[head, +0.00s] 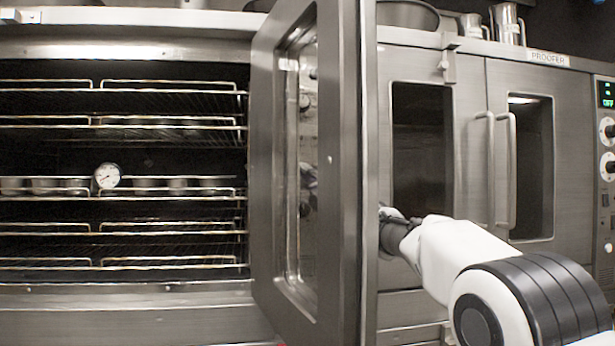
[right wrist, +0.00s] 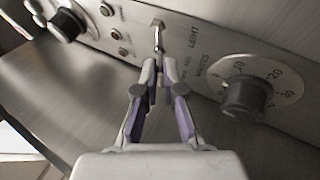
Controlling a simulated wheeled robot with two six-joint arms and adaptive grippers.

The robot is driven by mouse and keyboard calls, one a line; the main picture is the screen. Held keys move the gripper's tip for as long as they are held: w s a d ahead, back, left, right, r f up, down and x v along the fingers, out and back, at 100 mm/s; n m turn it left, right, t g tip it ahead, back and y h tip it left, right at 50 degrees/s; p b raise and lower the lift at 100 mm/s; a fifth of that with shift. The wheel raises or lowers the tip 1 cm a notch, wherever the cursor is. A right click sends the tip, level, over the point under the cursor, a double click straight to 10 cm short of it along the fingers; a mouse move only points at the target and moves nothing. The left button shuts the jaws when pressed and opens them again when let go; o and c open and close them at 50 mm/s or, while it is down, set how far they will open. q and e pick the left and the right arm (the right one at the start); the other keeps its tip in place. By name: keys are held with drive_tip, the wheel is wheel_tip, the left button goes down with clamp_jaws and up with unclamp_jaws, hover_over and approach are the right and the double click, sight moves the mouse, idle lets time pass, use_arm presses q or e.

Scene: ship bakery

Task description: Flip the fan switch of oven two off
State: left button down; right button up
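A metal toggle switch (right wrist: 157,36) stands on the control panel (right wrist: 205,50) at the top middle of the right wrist view. The word LIGHT is printed beside it; I cannot read a FAN label. My right gripper (right wrist: 159,68) points at the toggle, its fingertips just below the lever. A narrow gap shows between the fingers and I see nothing held; contact with the lever is unclear. In the head view my right gripper (head: 391,216) is partly hidden behind the open oven door (head: 345,170), which also hides the panel. My left gripper is not in view.
A dark timer knob (right wrist: 243,98) with a numbered dial is to the right of the toggle, and another knob (right wrist: 67,25) to the left. The open oven holds racks (head: 120,195) with tins and a round gauge (head: 107,176). The proofer (head: 545,120) stands at the right.

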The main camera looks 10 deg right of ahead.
drive_tip(key=o, duration=0.4)
drive_tip(key=shift+w, duration=0.1)
drive_tip(key=shift+c, duration=0.2)
drive_tip(key=v, duration=1.2)
